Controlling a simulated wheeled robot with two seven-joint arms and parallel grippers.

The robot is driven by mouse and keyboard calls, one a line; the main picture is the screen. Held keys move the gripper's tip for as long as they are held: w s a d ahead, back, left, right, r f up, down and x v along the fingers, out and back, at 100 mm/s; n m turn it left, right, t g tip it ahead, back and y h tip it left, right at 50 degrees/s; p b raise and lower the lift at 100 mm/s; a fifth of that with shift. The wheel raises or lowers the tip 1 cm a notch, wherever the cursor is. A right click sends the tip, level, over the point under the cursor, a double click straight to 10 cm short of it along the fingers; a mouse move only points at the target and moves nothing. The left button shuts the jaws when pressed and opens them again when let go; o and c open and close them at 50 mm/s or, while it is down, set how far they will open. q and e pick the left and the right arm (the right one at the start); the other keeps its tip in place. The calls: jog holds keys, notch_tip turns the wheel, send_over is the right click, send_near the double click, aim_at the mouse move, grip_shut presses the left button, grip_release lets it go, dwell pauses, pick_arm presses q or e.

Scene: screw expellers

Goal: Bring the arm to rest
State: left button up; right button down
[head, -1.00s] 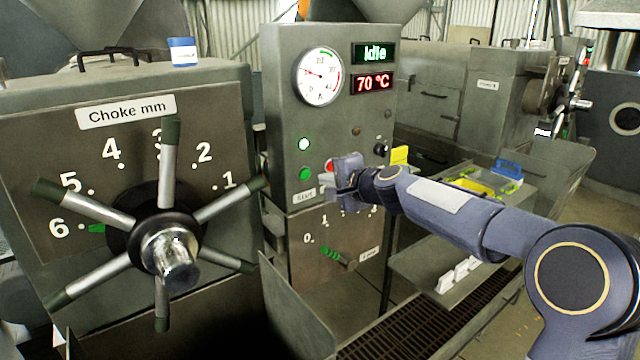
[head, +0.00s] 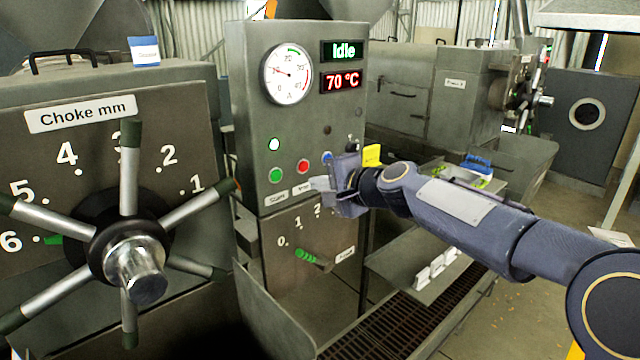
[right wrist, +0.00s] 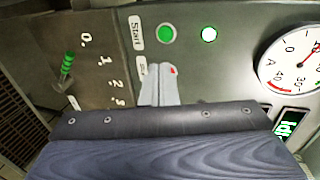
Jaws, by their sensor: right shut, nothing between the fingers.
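My right gripper (head: 322,184) is in front of the control panel (head: 246,120), just below and right of the red button (head: 303,166). Its fingers are shut with nothing between them. In the right wrist view the shut fingers (right wrist: 159,84) cover most of the red button and part of a label. I cannot tell whether they touch the panel. My right arm (head: 465,205) reaches in from the lower right. My left gripper is not in view.
The panel carries a green button (head: 276,175), a dial gauge (head: 288,73), an "Idle" display (head: 344,50) and a green-handled lever (head: 312,258) below. A spoked choke wheel (head: 130,250) stands at left. A tray (head: 400,262) and floor grate lie below my arm.

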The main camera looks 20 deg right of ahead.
jog(key=shift+s, duration=0.1)
jog(key=s+a+f+n+g, duration=0.1)
jog(key=s+f+n, duration=0.3)
jog(key=s, duration=0.8)
jog(key=s+a+f+n+g, duration=0.1)
jog(key=s+f+n+g, duration=0.3)
jog(key=s+f, duration=0.5)
jog(key=s+a+f+n+g+h, duration=0.1)
jog(key=s+f+n+g, duration=0.2)
jog(key=s+f, duration=0.4)
jog(key=s+n, duration=0.1)
jog(key=s, duration=0.6)
jog(key=shift+s+a+f, duration=0.15)
jog(key=shift+s, duration=0.25)
